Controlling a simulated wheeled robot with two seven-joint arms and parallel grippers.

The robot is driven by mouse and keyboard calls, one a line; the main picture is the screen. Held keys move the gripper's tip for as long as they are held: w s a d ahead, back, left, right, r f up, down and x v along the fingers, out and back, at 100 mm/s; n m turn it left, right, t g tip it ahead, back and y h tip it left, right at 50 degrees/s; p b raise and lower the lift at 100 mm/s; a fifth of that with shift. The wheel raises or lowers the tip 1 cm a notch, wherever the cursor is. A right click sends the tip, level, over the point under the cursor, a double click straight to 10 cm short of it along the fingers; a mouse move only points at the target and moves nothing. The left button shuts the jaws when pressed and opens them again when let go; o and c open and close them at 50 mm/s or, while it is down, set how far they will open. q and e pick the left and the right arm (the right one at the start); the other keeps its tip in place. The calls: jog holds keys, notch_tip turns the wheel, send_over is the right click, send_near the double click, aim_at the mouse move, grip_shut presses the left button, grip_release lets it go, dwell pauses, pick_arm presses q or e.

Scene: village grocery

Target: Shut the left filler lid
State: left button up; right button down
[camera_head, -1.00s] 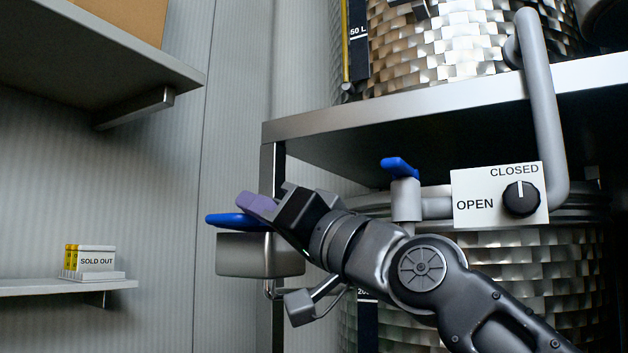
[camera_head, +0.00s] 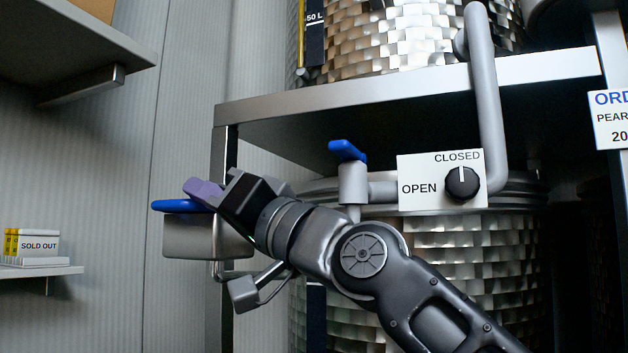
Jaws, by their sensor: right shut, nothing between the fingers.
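A grey box-shaped filler part (camera_head: 205,238) juts out left of the steel rack. A flat blue piece (camera_head: 178,206) lies on its top and sticks out past its left edge; it looks level. I take it for the filler lid, but cannot tell for sure. My right gripper (camera_head: 203,192) comes in from the lower right. Its purple fingertips are shut with nothing between them, at the blue piece's upper side, seemingly touching it. The gripper hides the right part of the blue piece and the box's upper right corner. My left gripper is not in view.
A grey tap with a blue lever (camera_head: 347,150) stands right of my gripper. An OPEN/CLOSED plate (camera_head: 440,180) has a black knob. The steel shelf edge (camera_head: 400,82) runs above. A SOLD OUT sign (camera_head: 39,246) sits on the left shelf.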

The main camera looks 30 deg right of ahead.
notch_tip(320, 180, up, 4)
jog(key=p, duration=0.3)
jog(key=w+d+b+v, duration=0.1)
jog(key=b+v, duration=0.1)
jog(key=v, duration=0.8)
jog(key=w+d+f+b+v, duration=0.1)
jog(key=d+b+v, duration=0.1)
jog(key=v, duration=0.8)
jog(key=shift+b, duration=0.8)
jog(key=shift+w, duration=0.1)
